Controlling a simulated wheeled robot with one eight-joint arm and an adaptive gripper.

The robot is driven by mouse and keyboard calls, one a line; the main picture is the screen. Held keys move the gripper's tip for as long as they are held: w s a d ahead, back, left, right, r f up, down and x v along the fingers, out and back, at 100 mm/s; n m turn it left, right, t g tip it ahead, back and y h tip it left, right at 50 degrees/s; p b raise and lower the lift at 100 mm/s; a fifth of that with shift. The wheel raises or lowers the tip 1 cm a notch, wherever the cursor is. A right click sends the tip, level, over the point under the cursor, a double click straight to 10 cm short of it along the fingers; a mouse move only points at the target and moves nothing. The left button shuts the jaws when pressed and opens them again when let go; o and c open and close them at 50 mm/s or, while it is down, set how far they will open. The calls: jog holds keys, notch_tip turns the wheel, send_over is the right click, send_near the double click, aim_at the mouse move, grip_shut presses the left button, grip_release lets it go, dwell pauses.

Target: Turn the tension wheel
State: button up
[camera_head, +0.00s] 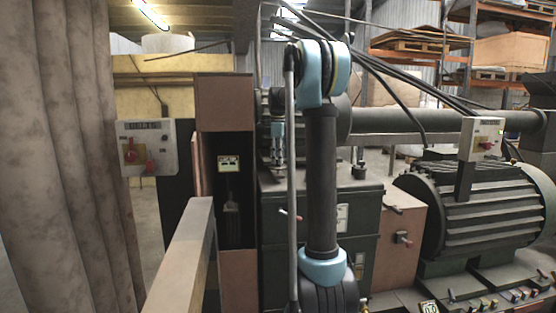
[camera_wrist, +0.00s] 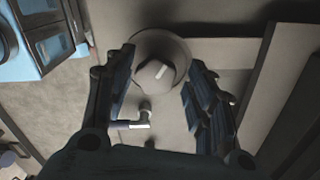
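In the wrist view, a round grey wheel-like part (camera_wrist: 150,42) with a raised hub (camera_wrist: 154,78) lies between my gripper's fingers (camera_wrist: 161,62). I take this for the tension wheel. The hub bears a pale bar-shaped mark. The fingers are apart, one on each side of the round part, and nothing is held between them. I cannot tell whether either finger touches its rim. A small crank-like handle with a pale end (camera_wrist: 138,124) shows just below the hub. In the head view, my arm hides much of the work area, and the wheel cannot be made out.
A grey control box (camera_head: 148,148) with red switches stands at left. A pale beam (camera_head: 182,255) runs forward at lower middle. A dark green cabinet (camera_head: 368,215) stands behind my arm. A large ribbed motor (camera_head: 490,212) and a switch box (camera_head: 482,138) are at right.

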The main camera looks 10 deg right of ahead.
jog(key=shift+s+r, duration=0.1)
notch_tip(320, 180, up, 12)
dwell(0.8)
notch_tip(320, 180, up, 5)
jog(key=n, duration=1.7)
notch_tip(320, 180, down, 17)
jog(key=shift+d+f, duration=0.1)
jog(key=c, duration=1.1)
